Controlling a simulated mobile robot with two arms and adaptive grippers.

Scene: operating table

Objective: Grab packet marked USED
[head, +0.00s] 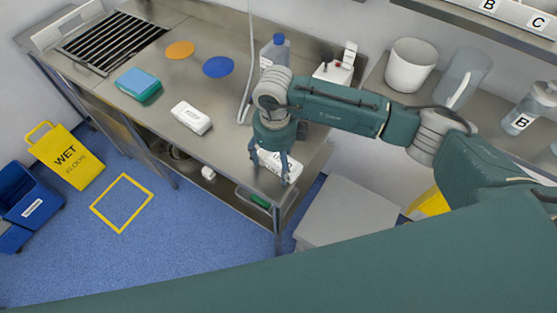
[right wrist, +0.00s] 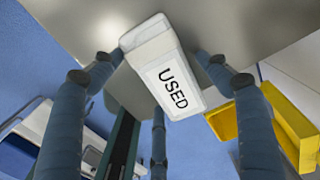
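The white packet marked USED (right wrist: 165,75) shows in the right wrist view, its label facing the camera. It also shows in the head view (head: 292,170) at the front right of the metal table, partly hidden by my right gripper. My right gripper (head: 271,168) points down over it. In the right wrist view the fingers (right wrist: 160,62) are spread on both sides of the packet. A gap shows between the packet and the right finger; the left fingertip is close to its edge, and contact is unclear. My left gripper is not in view.
Another white packet (head: 191,117) lies to the left on the table (head: 130,50).

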